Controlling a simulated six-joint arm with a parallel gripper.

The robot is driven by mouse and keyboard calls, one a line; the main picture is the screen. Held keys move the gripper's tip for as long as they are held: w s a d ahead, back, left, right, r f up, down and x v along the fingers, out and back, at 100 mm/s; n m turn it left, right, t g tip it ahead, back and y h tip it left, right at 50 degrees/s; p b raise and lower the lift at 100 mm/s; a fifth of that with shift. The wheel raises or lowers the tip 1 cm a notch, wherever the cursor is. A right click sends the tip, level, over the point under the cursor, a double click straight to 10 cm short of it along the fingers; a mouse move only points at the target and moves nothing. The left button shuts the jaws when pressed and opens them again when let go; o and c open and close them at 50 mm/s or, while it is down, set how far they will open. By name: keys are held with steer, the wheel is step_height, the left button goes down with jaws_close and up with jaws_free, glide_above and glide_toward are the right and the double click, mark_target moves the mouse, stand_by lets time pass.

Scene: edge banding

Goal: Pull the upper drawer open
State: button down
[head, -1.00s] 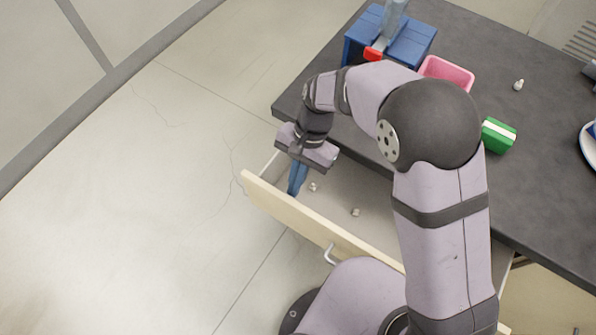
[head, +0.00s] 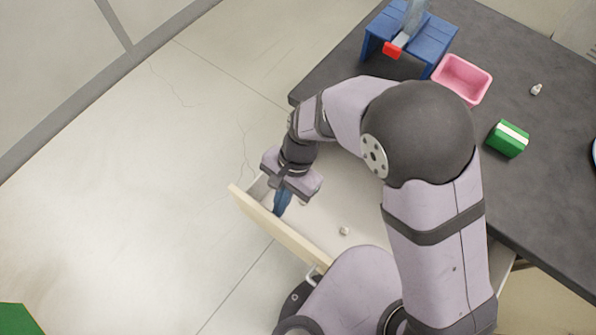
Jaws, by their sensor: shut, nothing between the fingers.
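The pale wooden drawer (head: 272,229) under the dark table is pulled out, its inside open to view from above. Its metal handle (head: 312,273) is on the outer side of the front panel, partly hidden by my arm. My gripper (head: 279,210) points down inside the drawer, just behind the front panel near its left end. Its blue fingers are shut and empty. I cannot tell whether they touch the panel. Small pale pieces (head: 344,231) lie on the drawer floor. My arm hides the drawer's right part.
On the dark table (head: 500,200) are a blue stand (head: 430,42) with a red-tipped piece, a pink bin (head: 462,80), a green box (head: 508,139) and a small white item (head: 536,89). Open floor (head: 120,190) lies left of the drawer. A green object (head: 18,320) shows at the lower left.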

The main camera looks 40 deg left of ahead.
mark_target(270, 218)
steer(key=s, duration=0.4)
steer(key=shift+w+r, duration=0.1)
steer(key=p+v, duration=0.9)
steer(key=shift+r+p, duration=0.35)
steer(key=shift+r, duration=0.05)
steer(key=shift+w, duration=0.15)
